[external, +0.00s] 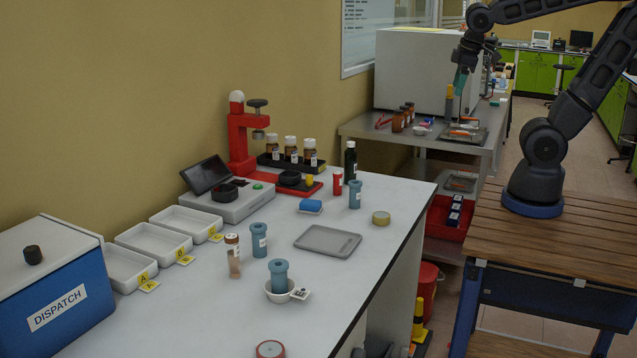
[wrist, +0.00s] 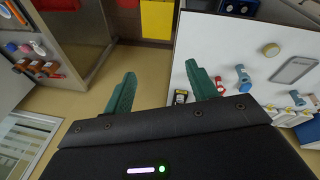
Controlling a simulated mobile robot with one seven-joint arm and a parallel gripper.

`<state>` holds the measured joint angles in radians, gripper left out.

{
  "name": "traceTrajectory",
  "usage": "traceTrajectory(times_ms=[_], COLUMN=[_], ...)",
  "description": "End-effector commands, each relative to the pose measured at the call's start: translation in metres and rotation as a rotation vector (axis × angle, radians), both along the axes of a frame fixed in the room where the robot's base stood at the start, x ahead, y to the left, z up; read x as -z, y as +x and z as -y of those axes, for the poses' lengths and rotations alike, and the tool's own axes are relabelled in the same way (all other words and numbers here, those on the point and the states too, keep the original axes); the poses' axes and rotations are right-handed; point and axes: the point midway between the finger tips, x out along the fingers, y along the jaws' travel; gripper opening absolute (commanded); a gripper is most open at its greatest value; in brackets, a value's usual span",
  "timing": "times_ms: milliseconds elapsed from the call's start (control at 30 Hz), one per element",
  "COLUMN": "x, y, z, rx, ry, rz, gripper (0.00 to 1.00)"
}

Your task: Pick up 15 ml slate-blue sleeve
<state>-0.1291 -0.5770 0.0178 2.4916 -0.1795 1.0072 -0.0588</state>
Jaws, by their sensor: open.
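Several slate-blue sleeves stand on the white bench in the external view. One sleeve (external: 355,194) is upright near the black bottle, another sleeve (external: 259,240) is upright at the middle, and a third sleeve (external: 279,275) stands in a small white dish (external: 281,293). I cannot tell which one is 15 ml. A slate-blue sleeve (wrist: 242,77) also shows in the wrist view, right of the fingers. My gripper (external: 460,80) is high over the far steel table, away from the sleeves. In the wrist view my gripper (wrist: 161,82) has its green fingers apart, with nothing between them.
A grey tray (external: 328,241), a tape roll (external: 381,217), a brown vial (external: 232,256) and a black bottle (external: 350,160) share the bench. A red press (external: 240,140) stands behind. The steel table (external: 365,128) carries brown bottles. Bare bench lies right of the grey tray.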

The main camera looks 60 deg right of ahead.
Motion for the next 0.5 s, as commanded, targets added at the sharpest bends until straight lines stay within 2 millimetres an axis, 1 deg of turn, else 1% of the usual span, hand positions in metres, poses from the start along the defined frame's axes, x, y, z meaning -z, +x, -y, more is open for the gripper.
traceTrajectory(times_ms=[33, 267, 500], x=[0.005, 0.023, 0.044], y=[0.008, 0.04, 0.074], z=[-0.004, -0.022, -0.049], rx=[-0.05, -0.267, -0.501], ry=[-0.039, -0.224, -0.421], rz=[-0.034, -0.156, -0.266], gripper=[0.58, 0.58, 0.58])
